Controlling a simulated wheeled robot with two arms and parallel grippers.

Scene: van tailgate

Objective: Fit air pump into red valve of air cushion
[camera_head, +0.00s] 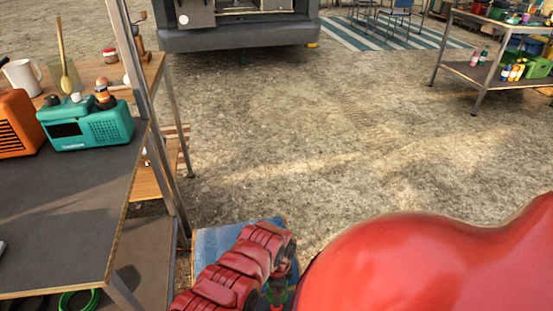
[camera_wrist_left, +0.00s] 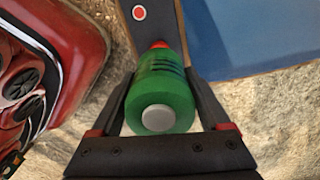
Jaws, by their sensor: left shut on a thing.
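A green air pump (camera_wrist_left: 163,92) with a grey round end and a red tip is between the fingers of my left gripper (camera_wrist_left: 162,105) in the left wrist view. The gripper is shut on it. In the head view a little of the pump's green (camera_head: 277,292) shows beside my red left arm. A flat blue thing, likely the air cushion (camera_head: 212,240), lies under the arm; its blue also shows in the left wrist view (camera_wrist_left: 250,35). A red disc with a white ring (camera_wrist_left: 139,13) sits on a dark strip beyond the pump's tip. I cannot tell if it is the valve. My right gripper is out of view.
A dark-topped workbench (camera_head: 70,210) stands at left with a teal radio (camera_head: 88,124), an orange radio (camera_head: 17,124) and a white mug (camera_head: 22,76). A metal post rises at its edge. The van's rear (camera_head: 240,35) is at the back. Open gravel ground lies in the middle.

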